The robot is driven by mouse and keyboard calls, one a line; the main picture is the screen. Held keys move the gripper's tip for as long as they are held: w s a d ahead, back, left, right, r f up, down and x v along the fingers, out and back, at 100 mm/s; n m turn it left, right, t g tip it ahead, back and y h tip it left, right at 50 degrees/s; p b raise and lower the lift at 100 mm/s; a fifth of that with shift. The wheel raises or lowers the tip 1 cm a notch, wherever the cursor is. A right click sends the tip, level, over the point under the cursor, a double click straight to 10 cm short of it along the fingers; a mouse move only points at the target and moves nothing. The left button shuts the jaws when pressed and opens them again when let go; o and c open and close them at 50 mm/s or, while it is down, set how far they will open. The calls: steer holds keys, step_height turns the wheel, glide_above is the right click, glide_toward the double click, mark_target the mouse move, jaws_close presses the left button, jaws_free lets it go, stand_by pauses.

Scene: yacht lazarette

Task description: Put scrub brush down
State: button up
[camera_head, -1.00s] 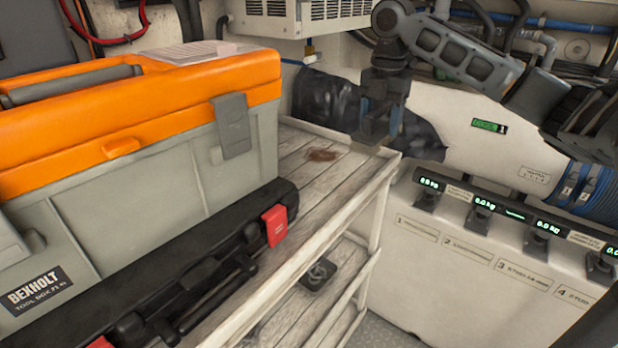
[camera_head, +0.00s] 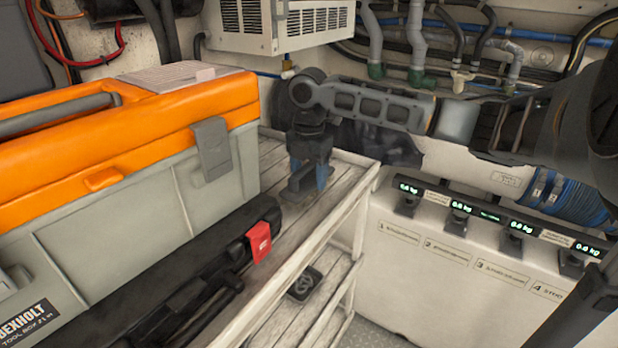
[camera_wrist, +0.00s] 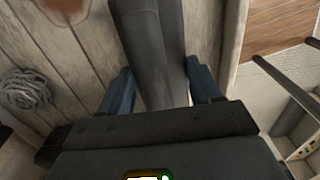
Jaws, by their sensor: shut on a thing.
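The scrub brush (camera_head: 297,187) is a dark grey block with a grip, low at the wooden shelf top (camera_head: 272,153), just right of the orange and grey toolbox. My gripper (camera_head: 309,178) comes down from above with blue fingers on either side of the brush. In the wrist view the brush (camera_wrist: 158,45) is a long dark grey body between the two blue fingers (camera_wrist: 157,88). My gripper is shut on it. Its underside is hidden, and I cannot tell for sure whether it touches the planks.
The toolbox (camera_head: 130,170) fills the left. A black case with a red latch (camera_head: 258,241) lies before it. A small dark item (camera_head: 304,284) sits on the lower shelf. Numbered scale displays (camera_head: 461,207) are at right. A grey rope coil (camera_wrist: 25,90) shows in the wrist view.

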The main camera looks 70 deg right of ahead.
steer(key=shift+f, duration=0.8)
steer(key=shift+f, duration=0.1)
steer(key=o, duration=1.2)
steer(key=shift+o, duration=0.2)
step_height(320, 180, up, 12)
steer(key=shift+r+b, duration=0.1)
steer(key=shift+b, duration=0.65)
